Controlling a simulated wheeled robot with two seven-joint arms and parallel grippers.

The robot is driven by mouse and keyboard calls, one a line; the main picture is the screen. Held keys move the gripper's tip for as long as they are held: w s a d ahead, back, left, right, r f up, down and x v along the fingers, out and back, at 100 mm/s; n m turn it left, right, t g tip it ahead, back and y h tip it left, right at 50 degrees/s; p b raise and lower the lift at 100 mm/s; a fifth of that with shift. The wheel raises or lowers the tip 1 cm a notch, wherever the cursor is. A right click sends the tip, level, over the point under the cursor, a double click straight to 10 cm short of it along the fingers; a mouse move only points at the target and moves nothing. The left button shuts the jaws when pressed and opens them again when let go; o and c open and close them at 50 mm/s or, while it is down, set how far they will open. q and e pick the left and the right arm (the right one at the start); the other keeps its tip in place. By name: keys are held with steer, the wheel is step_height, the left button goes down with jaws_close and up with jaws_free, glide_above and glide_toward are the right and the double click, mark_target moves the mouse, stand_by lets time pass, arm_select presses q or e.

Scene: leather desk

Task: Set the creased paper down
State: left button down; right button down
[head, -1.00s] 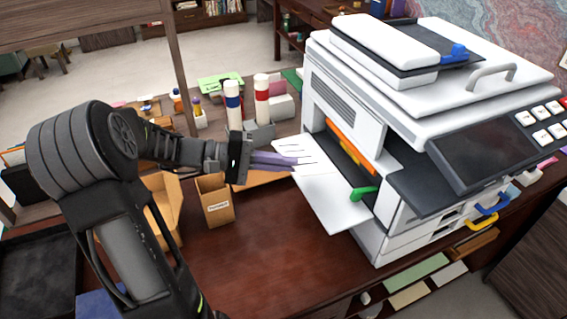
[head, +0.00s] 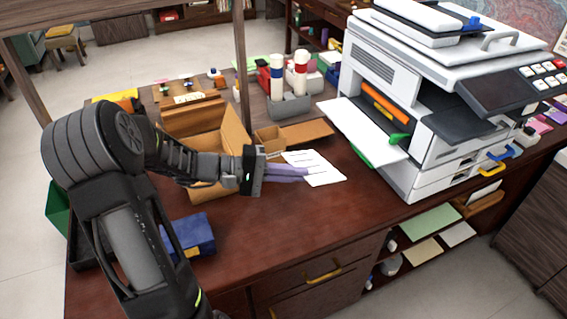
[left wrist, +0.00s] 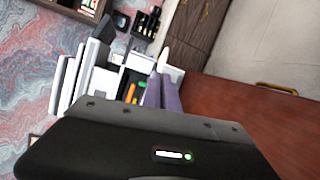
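The creased paper (head: 326,168) is a small white sheet with dark lines across it. My left gripper (head: 306,174), with purple fingers, is shut on its near edge. The sheet sticks out to the right of the fingertips, over the brown desk (head: 300,215), left of the printer. I cannot tell whether it touches the desk. In the left wrist view the purple fingers (left wrist: 162,92) look close together, and the paper is not clearly visible there. My right gripper is in neither view.
The white printer (head: 385,75) stands at the right with its tray (head: 362,128) sticking out. An open cardboard box (head: 235,135) is behind my left gripper, and a holder with two white tubes (head: 290,105) stands beyond. A blue box (head: 190,235) lies at front left. The front middle of the desk is clear.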

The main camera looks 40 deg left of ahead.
arm_select(q)
steer(key=w+d+f+m+g, duration=0.1)
steer(key=d+f, duration=0.8)
steer(key=d, duration=0.4)
steer(key=shift+w+f+h, duration=0.15)
steer(key=shift+h, duration=0.25)
